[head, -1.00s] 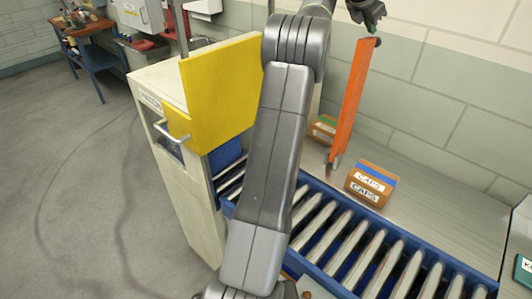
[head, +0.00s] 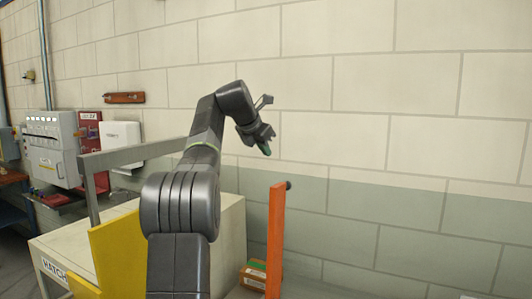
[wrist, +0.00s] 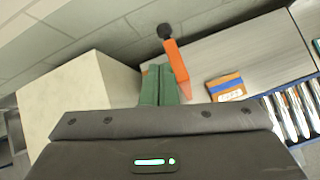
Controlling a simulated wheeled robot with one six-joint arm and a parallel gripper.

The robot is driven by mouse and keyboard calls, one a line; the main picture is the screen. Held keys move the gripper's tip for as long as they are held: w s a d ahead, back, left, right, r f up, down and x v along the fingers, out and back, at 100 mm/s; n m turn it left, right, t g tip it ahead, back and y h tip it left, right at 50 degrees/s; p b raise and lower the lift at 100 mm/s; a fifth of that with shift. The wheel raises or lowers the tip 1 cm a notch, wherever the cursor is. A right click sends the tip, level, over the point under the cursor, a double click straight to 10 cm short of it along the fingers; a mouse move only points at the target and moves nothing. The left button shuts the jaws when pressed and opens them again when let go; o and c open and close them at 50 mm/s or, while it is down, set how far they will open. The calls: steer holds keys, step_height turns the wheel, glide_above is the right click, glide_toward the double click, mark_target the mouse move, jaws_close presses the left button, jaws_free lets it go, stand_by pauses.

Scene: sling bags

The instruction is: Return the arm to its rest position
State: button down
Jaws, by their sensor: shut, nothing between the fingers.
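My gripper (head: 265,150) is raised in front of the block wall in the head view, above and a little left of the top of an orange upright bar (head: 276,240). Its fingers point down to the right. In the wrist view the green fingertips (wrist: 160,88) are together with nothing between them. The orange bar also shows in the wrist view (wrist: 176,62), beyond the fingertips, with a dark knob at its end. My gripper looks apart from it.
A cream cabinet labelled HATCH (head: 60,245) with a yellow panel (head: 120,255) stands at the lower left. An orange box (head: 254,276) sits behind the bar. The wrist view shows a box with a blue stripe (wrist: 226,87) and rollers (wrist: 290,112). The wall's right side is clear.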

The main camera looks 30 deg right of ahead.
steer(key=x, duration=1.3)
steer(key=shift+d+f+p, duration=0.25)
steer(key=shift+f+p, duration=0.05)
steer(key=shift+f, duration=0.05)
steer(key=shift+r, duration=0.1)
